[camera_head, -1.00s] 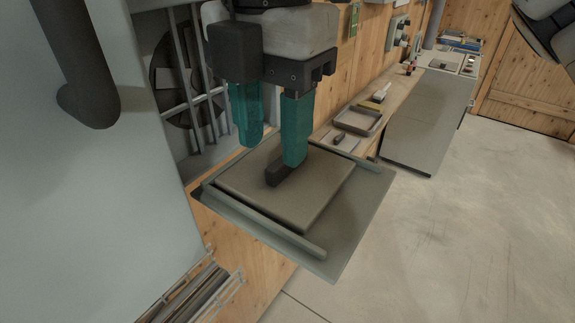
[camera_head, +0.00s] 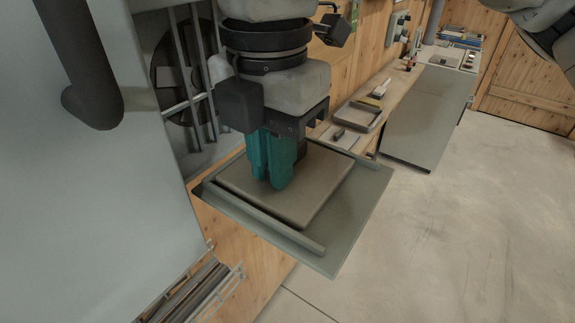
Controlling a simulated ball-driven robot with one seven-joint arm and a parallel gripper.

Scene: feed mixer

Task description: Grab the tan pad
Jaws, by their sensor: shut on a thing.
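The tan pad (camera_head: 318,192) is a flat square slab lying on a grey-green tray (camera_head: 352,225) that juts out from the wall. The dark grip bar on top of the pad is now mostly hidden behind my fingers. My gripper (camera_head: 272,182) points down over the middle of the pad. Its two teal fingers are close together and shut on the pad by its grip bar. The pad looks flat on the tray; I cannot make out any gap below it.
A raised rail (camera_head: 262,218) runs along the tray's near left edge. A large pale panel (camera_head: 70,200) fills the left. Behind the tray, a wooden bench holds a shallow grey tray (camera_head: 358,117) and small tools. The concrete floor (camera_head: 460,220) on the right is clear.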

